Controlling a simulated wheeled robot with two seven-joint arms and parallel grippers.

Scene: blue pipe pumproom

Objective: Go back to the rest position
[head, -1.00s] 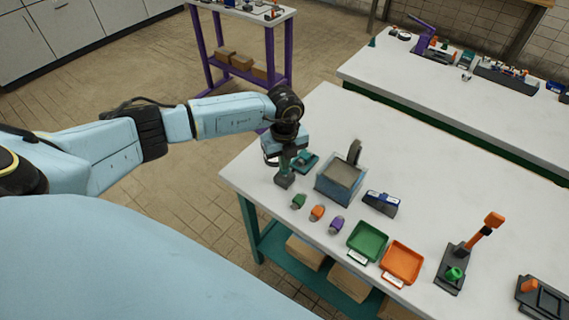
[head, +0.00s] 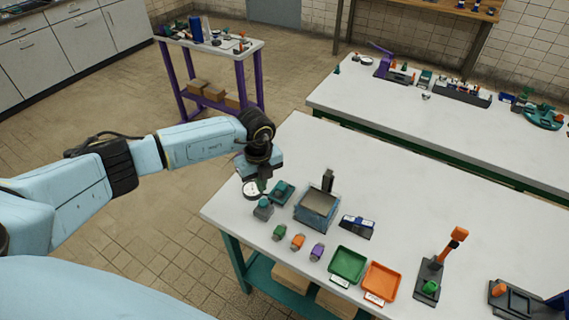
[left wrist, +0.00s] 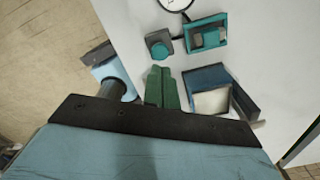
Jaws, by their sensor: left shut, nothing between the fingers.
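My left gripper (head: 263,175) is at the near left corner of the white table (head: 400,225), with its arm coming in from the left. In the left wrist view its green fingers (left wrist: 163,88) are together with nothing between them. They are above the table, apart from a small teal-knobbed block (left wrist: 159,46). That block also shows in the head view (head: 263,208), just below the gripper. My right gripper is not in view.
Around the gripper are a round white gauge (head: 252,188), a teal tray (head: 282,192) and an open blue box (head: 318,210). Green (head: 348,265) and orange (head: 381,281) trays are at the front.

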